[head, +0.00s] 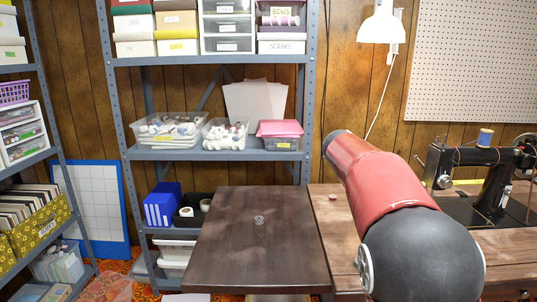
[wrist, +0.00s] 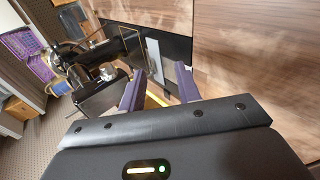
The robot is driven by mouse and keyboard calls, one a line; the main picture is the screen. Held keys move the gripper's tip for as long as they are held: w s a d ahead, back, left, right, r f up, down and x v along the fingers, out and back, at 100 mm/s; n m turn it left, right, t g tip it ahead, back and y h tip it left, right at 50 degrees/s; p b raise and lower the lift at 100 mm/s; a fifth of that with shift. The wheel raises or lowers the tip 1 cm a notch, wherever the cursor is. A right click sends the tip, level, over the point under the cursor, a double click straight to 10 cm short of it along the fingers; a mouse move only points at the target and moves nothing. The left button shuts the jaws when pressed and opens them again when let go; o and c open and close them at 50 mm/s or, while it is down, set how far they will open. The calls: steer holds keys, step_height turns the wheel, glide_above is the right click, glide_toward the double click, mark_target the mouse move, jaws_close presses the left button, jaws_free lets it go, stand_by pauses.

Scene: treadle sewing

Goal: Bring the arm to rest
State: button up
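My gripper (wrist: 160,71) shows in the wrist view with its two purple fingers apart and nothing between them. Beyond the fingers are the wooden table top (wrist: 235,50) and the black sewing machine (wrist: 92,68). In the head view my red and black arm reaches over the right side of the table, and my gripper is not visible there. The black sewing machine (head: 492,170) stands on the sewing table (head: 510,246) right of my arm, with a blue thread spool (head: 485,137) on top.
A dark wooden table leaf (head: 225,240) holds a small clear round item (head: 259,220). A small red item (head: 333,197) lies near the leaf's right edge. A metal shelf (head: 225,155) with boxes stands behind. A white lamp (head: 381,26) hangs above the sewing table.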

steer(key=s+a+f+t+y, duration=0.1)
steer(key=s+a+f+y, duration=0.2)
steer(key=s, duration=0.7)
steer(key=s+a+f+m+t+y, duration=0.1)
steer(key=s+a+f+y, duration=0.2)
steer(key=s+a, duration=0.4)
steer(key=s+a+f+t+y, duration=0.2)
steer(key=s+a+f+y, duration=0.2)
steer(key=s, duration=0.8)
steer(key=shift+s+a+f+m, duration=0.3)
steer(key=shift+a, duration=0.35)
